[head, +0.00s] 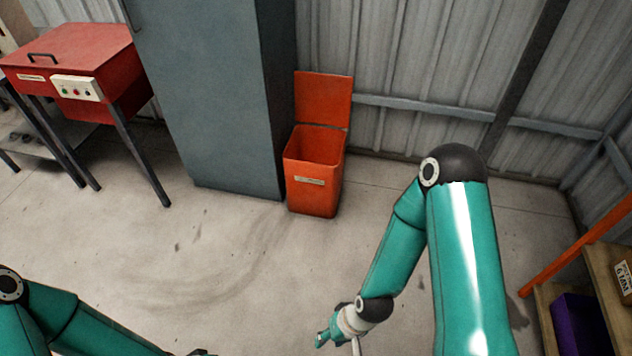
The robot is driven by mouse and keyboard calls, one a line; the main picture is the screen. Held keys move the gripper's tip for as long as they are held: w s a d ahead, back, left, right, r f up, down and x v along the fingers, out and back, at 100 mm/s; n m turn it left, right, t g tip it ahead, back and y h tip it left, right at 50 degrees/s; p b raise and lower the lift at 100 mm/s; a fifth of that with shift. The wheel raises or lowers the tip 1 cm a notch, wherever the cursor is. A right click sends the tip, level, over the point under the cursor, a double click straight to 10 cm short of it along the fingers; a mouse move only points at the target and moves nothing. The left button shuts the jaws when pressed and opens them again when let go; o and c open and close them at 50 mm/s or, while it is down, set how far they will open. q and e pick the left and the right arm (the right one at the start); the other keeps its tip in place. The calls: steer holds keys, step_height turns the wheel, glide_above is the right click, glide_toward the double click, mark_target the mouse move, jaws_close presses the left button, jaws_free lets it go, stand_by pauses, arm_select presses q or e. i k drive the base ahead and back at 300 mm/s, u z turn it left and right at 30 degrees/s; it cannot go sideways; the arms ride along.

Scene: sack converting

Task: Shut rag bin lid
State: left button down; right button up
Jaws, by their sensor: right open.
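The orange rag bin (312,186) stands on the floor by the back wall, right of a tall grey cabinet. Its lid (323,98) is up, standing nearly upright at the back, and the bin's mouth is open. My right gripper (322,340) is low in the picture, in front of the bin and well apart from it; it is open and touches nothing that I can see. My left arm comes in at the bottom left; only a small part near its end shows at the bottom edge, and its fingers are out of the picture.
The tall grey cabinet (215,100) stands close against the bin's left side. A red machine on legs (80,62) with a button panel is at the far left. A shelf (608,275) with a purple bin (580,325) is at the right edge. The concrete floor before the bin is clear.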

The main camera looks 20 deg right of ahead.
mark_target(320, 97)
steer(key=u, duration=0.1)
steer(key=i, duration=1)
steer(key=z, duration=0.1)
